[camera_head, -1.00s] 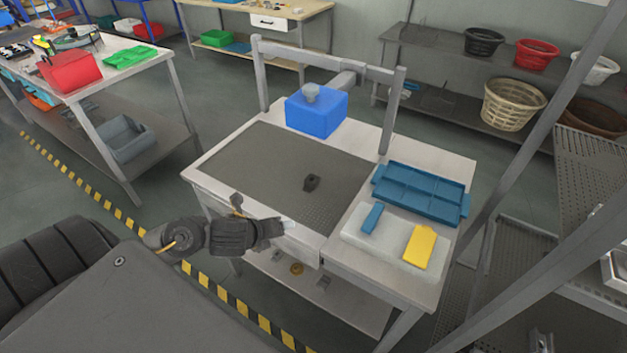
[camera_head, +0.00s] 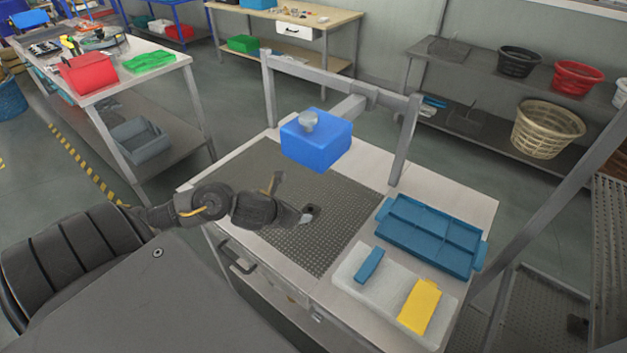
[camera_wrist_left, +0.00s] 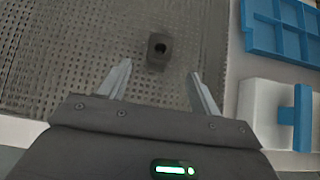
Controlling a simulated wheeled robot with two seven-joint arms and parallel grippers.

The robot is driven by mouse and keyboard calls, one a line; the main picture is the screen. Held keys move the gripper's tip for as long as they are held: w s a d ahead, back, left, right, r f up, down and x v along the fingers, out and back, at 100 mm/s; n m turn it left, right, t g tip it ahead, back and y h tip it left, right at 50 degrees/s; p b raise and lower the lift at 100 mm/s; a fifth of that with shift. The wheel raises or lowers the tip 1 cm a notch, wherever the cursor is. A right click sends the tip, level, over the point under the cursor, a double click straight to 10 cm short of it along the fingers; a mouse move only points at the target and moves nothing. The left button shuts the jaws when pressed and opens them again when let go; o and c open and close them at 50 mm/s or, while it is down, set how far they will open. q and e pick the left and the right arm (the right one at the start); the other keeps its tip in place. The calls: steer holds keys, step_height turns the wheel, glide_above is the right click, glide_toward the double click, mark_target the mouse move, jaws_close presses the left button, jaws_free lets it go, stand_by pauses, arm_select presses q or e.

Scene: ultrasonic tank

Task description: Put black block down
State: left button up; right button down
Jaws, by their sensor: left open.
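The black block (camera_head: 312,211) stands on the grey perforated mat (camera_head: 330,245) of the workbench; the left wrist view shows it (camera_wrist_left: 159,50) with a round hole on top. My left gripper (camera_head: 298,218) is just beside the block in the head view. In the left wrist view its two fingers (camera_wrist_left: 158,88) are apart and empty, with the block beyond their tips, roughly centred between them. No contact is visible. My right gripper is not in view.
A blue divided tray (camera_head: 430,235) stands at the right. In front of it a white tray (camera_head: 347,270) holds a blue block (camera_head: 369,265) and a yellow block (camera_head: 419,306). The mat around the black block is clear.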

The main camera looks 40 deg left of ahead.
mark_target(310, 209)
arm_select(q)
steer(key=x, duration=0.2)
steer(key=shift+w+a+f, duration=0.1)
steer(key=shift+w+f, duration=0.05)
steer(key=shift+f, duration=0.1)
steer(key=shift+w+f, duration=0.25)
steer(key=shift+w, duration=0.2)
steer(key=shift+w+f, duration=0.25)
steer(key=shift+w, duration=0.05)
steer(key=p+x, duration=0.1)
steer(key=x, duration=0.3)
steer(key=shift+w+f, duration=0.15)
steer(key=shift+w, duration=0.05)
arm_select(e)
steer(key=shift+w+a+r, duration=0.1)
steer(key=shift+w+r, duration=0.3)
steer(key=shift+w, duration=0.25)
arm_select(q)
steer(key=shift+s, duration=0.1)
jaws_close()
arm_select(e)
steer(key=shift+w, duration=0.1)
